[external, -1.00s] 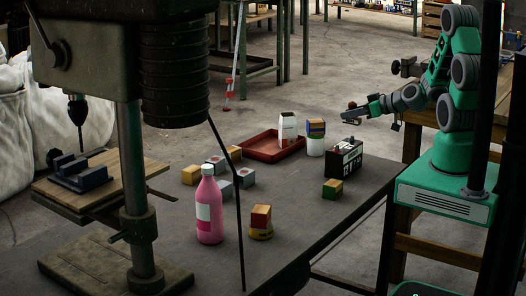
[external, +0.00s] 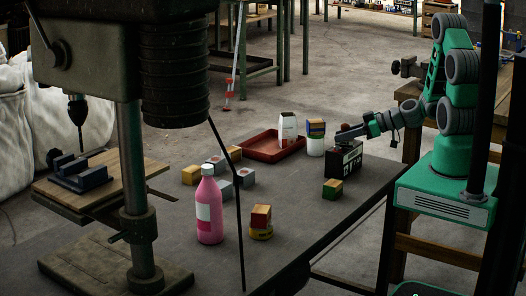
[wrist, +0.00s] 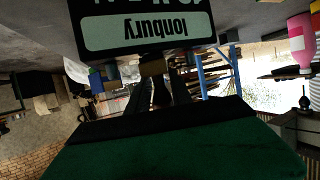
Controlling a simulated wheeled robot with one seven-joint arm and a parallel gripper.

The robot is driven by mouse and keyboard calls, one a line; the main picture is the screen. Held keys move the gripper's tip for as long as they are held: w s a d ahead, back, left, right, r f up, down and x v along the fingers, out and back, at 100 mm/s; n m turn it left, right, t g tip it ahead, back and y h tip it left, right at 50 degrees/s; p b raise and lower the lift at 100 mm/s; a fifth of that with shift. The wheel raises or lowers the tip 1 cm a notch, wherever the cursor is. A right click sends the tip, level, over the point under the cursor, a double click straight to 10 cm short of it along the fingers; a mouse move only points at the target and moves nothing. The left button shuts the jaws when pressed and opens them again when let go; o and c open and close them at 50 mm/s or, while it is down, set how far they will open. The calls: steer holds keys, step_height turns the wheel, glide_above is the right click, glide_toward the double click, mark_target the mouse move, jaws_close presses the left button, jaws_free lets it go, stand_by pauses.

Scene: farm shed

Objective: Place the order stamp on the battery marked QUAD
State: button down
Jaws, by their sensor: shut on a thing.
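A black battery (external: 342,165) with white lettering on its side stands upright on the dark table near its right edge. The lettering is too small to read in the external view. My gripper (external: 356,131) is over the battery's top, shut on the small dark order stamp (external: 344,136). The stamp is at or just above the battery's top; I cannot tell whether they touch. Its underside is hidden.
A white jar (external: 315,146) with a blue and yellow block on top stands close left of the battery. Behind it is a red tray (external: 262,151) with a white carton (external: 288,128).

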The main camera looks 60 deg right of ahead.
steer(key=shift+f, duration=0.15)
steer(key=c, duration=1.1)
jaws_free()
steer(key=shift+c, duration=0.2)
steer(key=shift+s+d+r, duration=0.15)
steer(key=shift+s+r, duration=0.05)
steer(key=shift+r, duration=0.1)
steer(key=v, duration=1.1)
steer(key=s+a+f+g+h, duration=0.1)
steer(key=s+a+f+g, duration=0.2)
steer(key=a+g, duration=0.45)
step_height(320, 180, up, 9)
steer(key=m+g+h, duration=0.2)
steer(key=m+h, duration=0.2)
steer(key=shift+w+a+m, duration=0.15)
steer(key=shift+a+m, duration=0.15)
steer(key=shift+a, duration=0.15)
